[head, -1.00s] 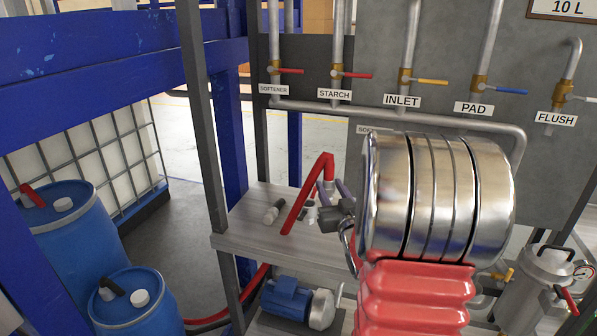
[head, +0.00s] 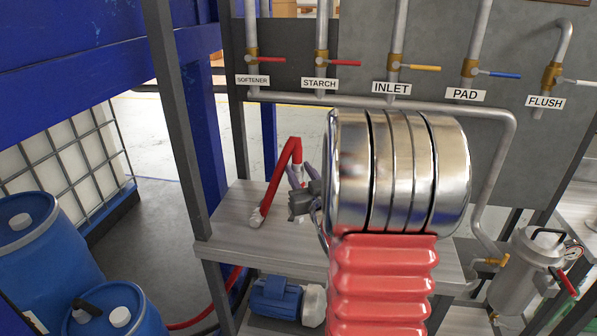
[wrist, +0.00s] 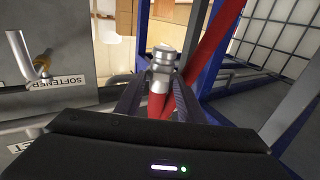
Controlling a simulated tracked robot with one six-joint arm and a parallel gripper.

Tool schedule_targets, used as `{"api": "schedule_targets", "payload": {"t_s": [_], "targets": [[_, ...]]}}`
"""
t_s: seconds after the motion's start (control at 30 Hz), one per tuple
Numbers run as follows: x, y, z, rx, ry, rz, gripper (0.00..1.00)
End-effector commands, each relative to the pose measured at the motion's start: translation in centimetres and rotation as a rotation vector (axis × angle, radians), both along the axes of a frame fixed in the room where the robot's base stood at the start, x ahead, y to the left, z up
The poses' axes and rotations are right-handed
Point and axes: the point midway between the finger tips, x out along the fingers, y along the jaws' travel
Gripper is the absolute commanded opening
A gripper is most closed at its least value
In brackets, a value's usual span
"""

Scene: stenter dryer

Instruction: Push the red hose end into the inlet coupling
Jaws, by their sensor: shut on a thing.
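The red hose (head: 281,172) rises in a sharp bend above the shelf in the head view. My gripper (head: 308,193) is at its right-hand leg, beside my shiny wrist. In the wrist view my gripper (wrist: 160,90) is shut on the red hose end (wrist: 163,68), which has a silvery fitting pointing away from my palm; a little red shows below the fitting. The INLET label (head: 391,88) sits below a yellow-handled valve (head: 413,67). I cannot make out which fitting is the inlet coupling.
A pale fitting (head: 257,217) is on the grey shelf (head: 222,236), near the hose's lower left part. A dark post (head: 180,130) stands left of the shelf. Blue drums (head: 45,250) stand at lower left. A horizontal pipe (head: 440,108) crosses the panel behind my wrist.

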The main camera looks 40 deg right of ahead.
Motion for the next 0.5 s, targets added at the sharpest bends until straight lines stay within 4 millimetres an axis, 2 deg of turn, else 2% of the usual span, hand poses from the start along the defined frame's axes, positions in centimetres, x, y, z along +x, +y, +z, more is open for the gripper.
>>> {"api": "schedule_targets", "payload": {"t_s": [0.17,0.5], "targets": [[0.0,0.1,-0.4,-0.001,0.001,0.000,0.01],[0.0,0.0,-2.6,0.001,0.001,-0.002,0.01]]}}
